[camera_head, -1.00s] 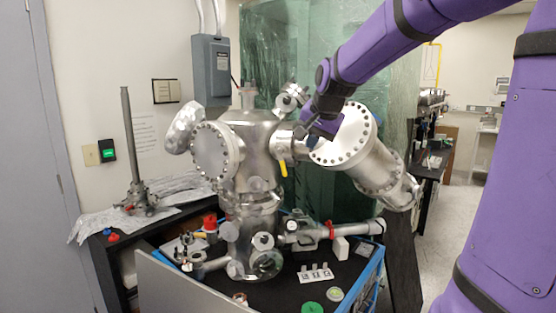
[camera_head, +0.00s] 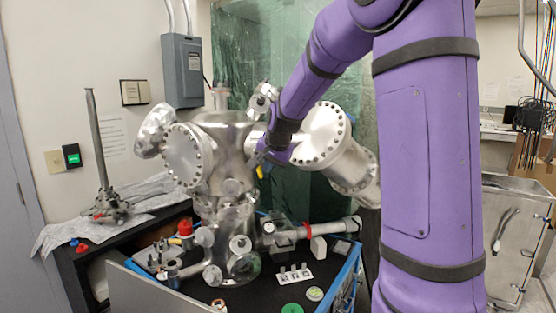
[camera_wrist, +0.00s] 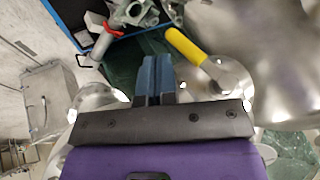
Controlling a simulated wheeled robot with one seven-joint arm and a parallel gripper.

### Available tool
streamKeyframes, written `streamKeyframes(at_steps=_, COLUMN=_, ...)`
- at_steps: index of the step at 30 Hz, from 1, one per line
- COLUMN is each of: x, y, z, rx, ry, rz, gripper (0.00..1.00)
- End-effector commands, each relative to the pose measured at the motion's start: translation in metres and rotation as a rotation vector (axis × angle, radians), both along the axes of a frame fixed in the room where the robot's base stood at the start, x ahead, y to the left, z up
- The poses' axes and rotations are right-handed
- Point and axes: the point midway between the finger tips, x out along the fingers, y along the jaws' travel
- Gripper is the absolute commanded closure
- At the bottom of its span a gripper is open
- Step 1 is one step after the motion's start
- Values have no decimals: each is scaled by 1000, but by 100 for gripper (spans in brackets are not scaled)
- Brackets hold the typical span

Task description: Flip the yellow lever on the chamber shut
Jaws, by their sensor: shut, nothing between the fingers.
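The steel vacuum chamber (camera_head: 222,160) stands on the black table in the head view. Its yellow lever (camera_wrist: 186,46) shows in the wrist view, running from its metal pivot up and to the left, just right of my fingertips. In the head view only a small piece of the yellow lever (camera_head: 260,172) shows below my wrist. My gripper (camera_wrist: 157,62) is shut and empty, its two blue-grey fingers together. The fingertips look close to the lever, with a small gap in the picture; I cannot tell whether they touch.
A large flanged steel port (camera_head: 318,135) sticks out right of the chamber, close to my arm. The black tabletop (camera_head: 262,294) carries small parts, a green disc (camera_head: 292,308) and a white holder (camera_head: 294,275). A metal cart (camera_head: 518,225) stands at the right.

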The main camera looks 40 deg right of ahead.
Motion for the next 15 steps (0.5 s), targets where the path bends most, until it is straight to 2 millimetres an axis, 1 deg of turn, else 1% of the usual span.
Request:
streamKeyframes(at_steps=3, x=9, y=4, z=-2, rx=-1, ry=0, rz=1, gripper=100)
streamKeyframes(at_steps=6, x=13, y=6, z=-3, rx=-1, ry=0, rz=0, gripper=100)
streamKeyframes(at_steps=15, x=14, y=7, z=-4, rx=0, ry=0, rz=0, gripper=100)
